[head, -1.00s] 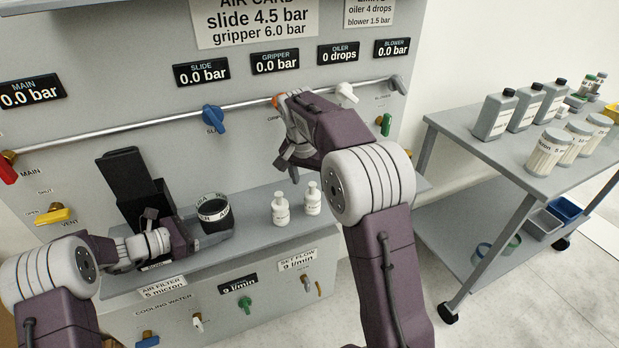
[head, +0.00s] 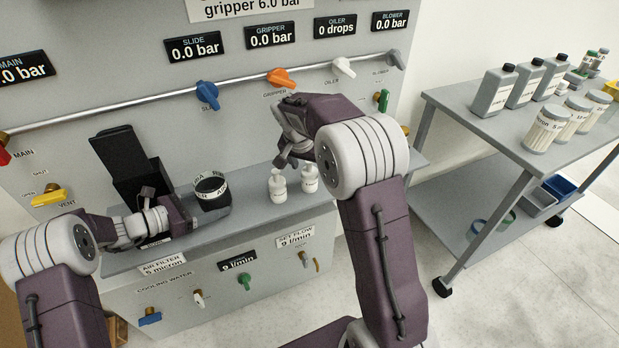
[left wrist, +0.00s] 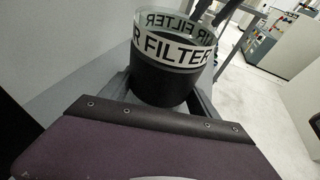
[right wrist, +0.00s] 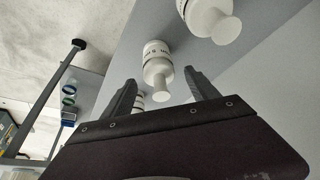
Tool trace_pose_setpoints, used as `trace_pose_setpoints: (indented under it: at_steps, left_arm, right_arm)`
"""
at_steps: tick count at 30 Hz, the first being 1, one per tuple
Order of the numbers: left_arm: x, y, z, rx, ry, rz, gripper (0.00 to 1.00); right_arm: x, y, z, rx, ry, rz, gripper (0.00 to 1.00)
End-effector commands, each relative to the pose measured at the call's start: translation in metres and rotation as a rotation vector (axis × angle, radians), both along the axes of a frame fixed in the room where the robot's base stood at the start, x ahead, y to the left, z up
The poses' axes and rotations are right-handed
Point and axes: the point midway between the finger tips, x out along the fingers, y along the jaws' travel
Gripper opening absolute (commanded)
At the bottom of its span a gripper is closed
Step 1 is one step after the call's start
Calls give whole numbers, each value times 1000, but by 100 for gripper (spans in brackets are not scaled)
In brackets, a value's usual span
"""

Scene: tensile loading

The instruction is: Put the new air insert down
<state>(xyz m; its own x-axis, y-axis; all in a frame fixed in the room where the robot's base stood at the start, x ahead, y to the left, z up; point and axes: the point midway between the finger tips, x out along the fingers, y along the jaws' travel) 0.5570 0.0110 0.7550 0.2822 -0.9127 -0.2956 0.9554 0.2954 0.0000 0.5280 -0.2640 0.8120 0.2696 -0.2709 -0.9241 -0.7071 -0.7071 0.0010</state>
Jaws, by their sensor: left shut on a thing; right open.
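My left gripper (left wrist: 170,95) is shut on the air filter bowl (left wrist: 165,85), a clear cup with a black lower part and an "AIR FILTER" band. In the head view the bowl (head: 212,193) is at the panel's shelf, right of my left gripper (head: 185,215). My right gripper (head: 285,160) is open above the shelf. Two small white knobbed pieces, one on the left (head: 278,187) and one on the right (head: 309,180), stand below it. In the right wrist view one white piece (right wrist: 157,68) lies between the fingers' lines. A third labelled white thing (right wrist: 138,100) is partly hidden by a finger; I cannot tell which is the new insert.
A black open housing (head: 130,170) stands at the shelf's left. The panel has a blue knob (head: 207,93), an orange knob (head: 281,78) and a long pipe. A cart (head: 470,125) on the right holds grey bottles and white labelled jars (head: 545,122).

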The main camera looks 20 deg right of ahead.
Motion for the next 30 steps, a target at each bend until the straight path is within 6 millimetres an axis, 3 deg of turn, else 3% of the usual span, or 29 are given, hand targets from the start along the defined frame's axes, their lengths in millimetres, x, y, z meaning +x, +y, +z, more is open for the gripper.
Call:
trace_pose_setpoints:
  at_steps: [5,12,20,23,27,30]
  left_arm:
    - [0,0,0,0,0,0,48]
    - [0,0,0,0,0,0,48]
    - [0,0,0,0,0,0,48]
    - [0,0,0,0,0,0,48]
    - [0,0,0,0,0,0,48]
    - [0,0,0,0,0,0,48]
  right_arm:
    - [1,-1,-8,0,1,0,69]
    - [7,-8,-48,1,2,0,69]
    - [9,-9,-53,1,-1,0,69]
    - [9,-9,-52,1,-1,0,46]
    - [9,-9,-52,1,-1,0,7]
    - [9,-9,-52,1,-1,0,0]
